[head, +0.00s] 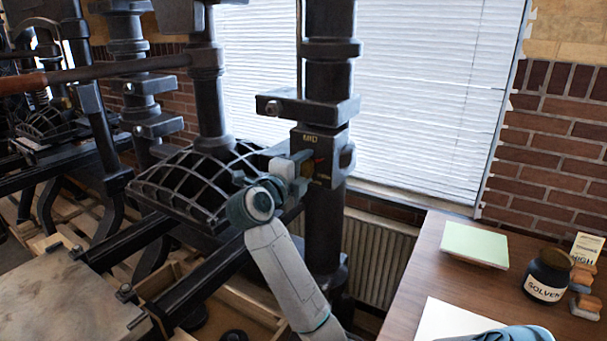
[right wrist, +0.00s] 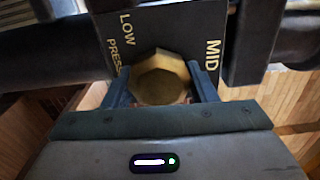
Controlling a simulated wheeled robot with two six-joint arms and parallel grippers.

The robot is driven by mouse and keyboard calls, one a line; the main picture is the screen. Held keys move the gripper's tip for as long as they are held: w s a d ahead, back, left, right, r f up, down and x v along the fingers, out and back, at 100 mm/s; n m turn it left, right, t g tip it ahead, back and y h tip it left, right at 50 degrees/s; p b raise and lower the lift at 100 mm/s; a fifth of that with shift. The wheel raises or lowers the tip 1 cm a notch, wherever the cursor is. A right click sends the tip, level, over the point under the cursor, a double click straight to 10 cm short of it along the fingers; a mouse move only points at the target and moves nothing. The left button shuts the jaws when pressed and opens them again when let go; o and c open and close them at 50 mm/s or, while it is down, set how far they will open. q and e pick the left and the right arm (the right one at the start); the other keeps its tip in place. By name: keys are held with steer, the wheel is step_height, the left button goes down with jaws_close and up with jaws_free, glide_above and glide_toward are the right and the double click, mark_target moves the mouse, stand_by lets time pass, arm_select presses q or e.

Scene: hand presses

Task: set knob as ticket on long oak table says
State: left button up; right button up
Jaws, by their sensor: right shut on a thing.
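The brass faceted knob (right wrist: 160,80) sits on a dark plate (right wrist: 186,30) with gold letters in the right wrist view. "LOW" shows at the plate's upper left, "PRESS" below it, and "MID" at the right. My right gripper (right wrist: 162,88) has its two fingers on either side of the knob and is shut on it. In the head view my right gripper (head: 293,168) reaches the press post; a small red mark shows just right of it, below "MID". The knob's pointer direction is not clear. The ticket (head: 587,247) on the brown table (head: 415,275) reads "HIGH". My left gripper is not in view.
A dark jar (head: 547,275) marked "SOLVEN", a pale green pad (head: 474,244), a white sheet (head: 450,320) and a blue, cloth-like thing (head: 500,335) are on the table. The black press post (head: 325,225) and ribbed press part (head: 190,185) crowd my right arm.

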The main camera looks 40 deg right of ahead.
steer(key=m+b, duration=0.1)
steer(key=m, duration=0.1)
steer(key=m+b, duration=0.1)
steer(key=shift+f+m+b, duration=0.35)
steer(key=shift+m, duration=0.05)
steer(key=shift+m+b, duration=1.05)
steer(key=shift+m, duration=0.15)
steer(key=shift+m+b, duration=0.3)
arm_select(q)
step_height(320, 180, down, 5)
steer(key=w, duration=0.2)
arm_select(e)
steer(key=shift+m+b, duration=0.3)
steer(key=shift+m, duration=0.1)
steer(key=shift+w+f+m+b, duration=0.1)
steer(key=shift+m+b, duration=0.7)
steer(key=shift+b, duration=0.2)
steer(key=shift+m+b, duration=1)
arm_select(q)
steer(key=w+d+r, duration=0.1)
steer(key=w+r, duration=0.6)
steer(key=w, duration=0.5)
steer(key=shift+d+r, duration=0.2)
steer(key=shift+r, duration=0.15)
arm_select(e)
steer(key=shift+m, duration=0.3)
